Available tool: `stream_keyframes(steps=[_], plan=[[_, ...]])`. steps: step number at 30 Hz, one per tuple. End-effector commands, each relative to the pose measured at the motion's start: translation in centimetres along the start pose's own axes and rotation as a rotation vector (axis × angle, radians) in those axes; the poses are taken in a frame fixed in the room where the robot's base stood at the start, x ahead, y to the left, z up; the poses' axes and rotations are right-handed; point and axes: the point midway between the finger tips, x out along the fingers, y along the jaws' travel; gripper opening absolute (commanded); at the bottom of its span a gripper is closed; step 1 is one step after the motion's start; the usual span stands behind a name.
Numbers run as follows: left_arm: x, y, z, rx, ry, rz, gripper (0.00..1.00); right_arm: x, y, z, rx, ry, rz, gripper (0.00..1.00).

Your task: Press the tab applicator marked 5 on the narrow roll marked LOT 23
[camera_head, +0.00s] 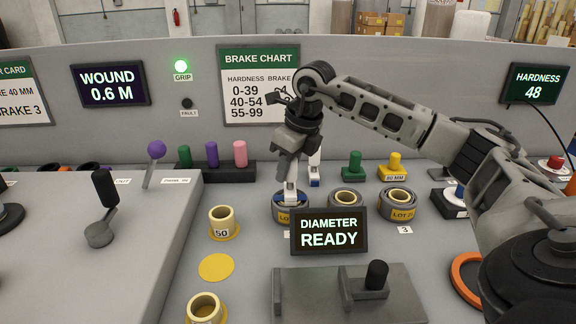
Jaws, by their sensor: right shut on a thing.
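My right gripper (291,188) points down at the top of the left roll in a row of grey rolls with yellow labels. It is shut on a blue thing (280,196) at this left roll (280,213), mostly hidden by the gripper. The middle roll (345,199) and the right roll (398,203) stand beside it. The yellow labels start with LOT 2 where I can read them, but I cannot tell which says 23. I cannot make out an applicator marked 5. My left gripper is out of view.
The DIAMETER READY display (330,231) stands in front of the rolls. Green (353,166) and yellow (394,167) knobbed pieces stand behind them. A black rack (215,172) holds green, purple and pink pegs. A grey fixture with a black knob (376,275) is in front.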

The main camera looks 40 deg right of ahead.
Motion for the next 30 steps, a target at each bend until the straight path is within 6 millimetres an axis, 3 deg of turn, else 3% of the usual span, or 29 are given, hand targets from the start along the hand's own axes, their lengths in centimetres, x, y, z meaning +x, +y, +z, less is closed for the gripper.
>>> stream_keyframes(steps=[3,9,18,30], plan=[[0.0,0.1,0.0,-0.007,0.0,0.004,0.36,0.3,0.1,-0.1,-0.001,0.006,0.003,0.0],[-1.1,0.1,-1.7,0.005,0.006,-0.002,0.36,-1.8,0.1,0.5,-0.001,0.004,0.002,0.0],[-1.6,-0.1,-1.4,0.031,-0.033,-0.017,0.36,-4.2,0.1,1.2,-0.001,0.001,0.001,0.0],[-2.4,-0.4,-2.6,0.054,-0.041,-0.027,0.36,-7.3,0.0,2.1,-0.001,0.0,0.001,0.0]])
